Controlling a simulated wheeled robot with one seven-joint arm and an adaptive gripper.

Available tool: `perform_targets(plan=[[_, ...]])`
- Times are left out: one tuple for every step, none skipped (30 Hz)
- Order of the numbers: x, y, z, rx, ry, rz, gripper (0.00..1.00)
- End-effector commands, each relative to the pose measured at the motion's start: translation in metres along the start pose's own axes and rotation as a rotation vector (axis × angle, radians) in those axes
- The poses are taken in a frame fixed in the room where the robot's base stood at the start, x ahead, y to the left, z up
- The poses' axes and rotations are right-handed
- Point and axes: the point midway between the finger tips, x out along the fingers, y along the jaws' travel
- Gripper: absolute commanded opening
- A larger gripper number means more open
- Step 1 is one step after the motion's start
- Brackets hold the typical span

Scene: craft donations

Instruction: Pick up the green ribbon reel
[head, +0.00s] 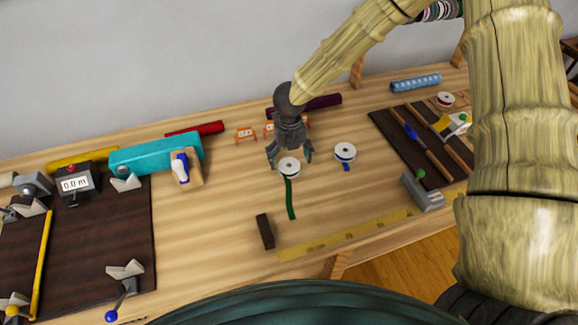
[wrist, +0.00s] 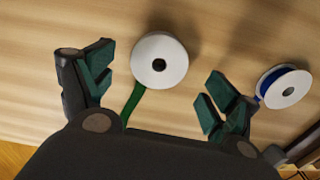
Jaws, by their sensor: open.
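The green ribbon reel (head: 289,166) has a white round face with a dark centre hole. A strip of green ribbon trails from it over the table toward the front. In the wrist view the reel (wrist: 159,61) lies between and just beyond my fingers, apart from both, its ribbon tail running down past the left finger. My gripper (head: 290,155) is open and empty, directly at the reel in the head view. In the wrist view my gripper (wrist: 157,88) shows its two green-padded fingers spread wide.
A blue ribbon reel (head: 345,152) stands close to the right; it also shows beside the right finger in the wrist view (wrist: 284,88). A dark brown block (head: 265,231) and a yellow ruler (head: 345,235) lie in front. Orange card stands (head: 246,135) are behind.

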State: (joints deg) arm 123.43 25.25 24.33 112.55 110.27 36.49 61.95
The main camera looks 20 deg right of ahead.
Motion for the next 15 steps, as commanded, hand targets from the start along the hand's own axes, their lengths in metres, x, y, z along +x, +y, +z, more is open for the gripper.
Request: perform_targets(plan=[[0.004,0.000,-0.001,-0.002,0.002,-0.002,0.88],[0.007,0.001,-0.001,-0.002,0.001,-0.002,0.88],[0.012,0.001,-0.001,-0.002,0.002,-0.003,0.88],[0.017,0.001,-0.001,-0.001,0.002,-0.002,0.88],[0.020,0.001,-0.001,0.000,0.001,-0.001,0.88],[0.024,0.001,-0.001,0.000,0.001,-0.001,0.88],[0.027,0.001,-0.001,0.000,0.002,-0.002,0.88],[0.029,0.001,-0.001,0.000,0.002,-0.001,0.88],[0.032,0.001,-0.001,-0.001,0.001,-0.001,0.88],[0.033,0.001,-0.001,-0.001,0.001,-0.001,0.88],[0.034,0.001,-0.001,-0.001,0.000,-0.001,0.88],[0.035,0.001,-0.001,-0.001,0.000,0.000,0.88],[0.035,0.001,0.000,-0.001,0.000,0.000,0.88],[0.035,0.001,0.000,-0.001,0.000,0.000,0.88],[0.035,0.001,0.000,-0.001,-0.001,0.000,0.88]])
